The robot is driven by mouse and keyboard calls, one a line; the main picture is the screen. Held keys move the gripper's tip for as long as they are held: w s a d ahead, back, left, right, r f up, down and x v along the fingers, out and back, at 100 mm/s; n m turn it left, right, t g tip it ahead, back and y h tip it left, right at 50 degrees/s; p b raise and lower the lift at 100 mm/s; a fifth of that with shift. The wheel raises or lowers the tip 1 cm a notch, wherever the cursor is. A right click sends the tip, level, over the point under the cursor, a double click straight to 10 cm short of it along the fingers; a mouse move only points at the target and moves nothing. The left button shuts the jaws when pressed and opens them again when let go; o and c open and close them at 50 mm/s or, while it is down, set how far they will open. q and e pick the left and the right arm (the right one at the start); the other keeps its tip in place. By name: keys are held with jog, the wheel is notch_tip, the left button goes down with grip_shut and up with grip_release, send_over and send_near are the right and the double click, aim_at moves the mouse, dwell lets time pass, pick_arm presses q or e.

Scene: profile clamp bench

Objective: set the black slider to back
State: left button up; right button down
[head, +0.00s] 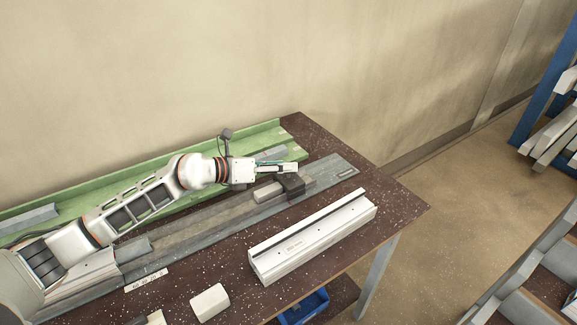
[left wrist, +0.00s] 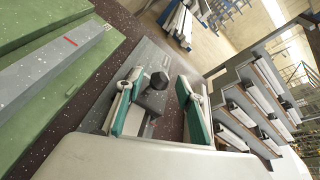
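The black slider (head: 291,186) sits on the grey rail base (head: 325,174) near its right end, beside a light grey block. My left gripper (head: 284,167) is just behind and above the slider in the head view, its fingers pointing right. In the left wrist view the slider's dark knob (left wrist: 158,80) shows ahead, between the two green-padded fingers (left wrist: 158,106). The fingers are wide apart, with gaps to the knob, and hold nothing that I can see. The slider's lower part is partly hidden by the left finger in that view. My right gripper is not in view.
A white profile block (head: 312,240) stands at the front of the dark speckled table (head: 400,208). A green channel (head: 285,132) runs along the back. A small pale block (head: 209,302) and a blue bin (head: 305,308) are at the front. Racks stand at the right.

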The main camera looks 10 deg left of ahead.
pick_arm(q)
jog(key=shift+x, duration=1.2)
grip_shut()
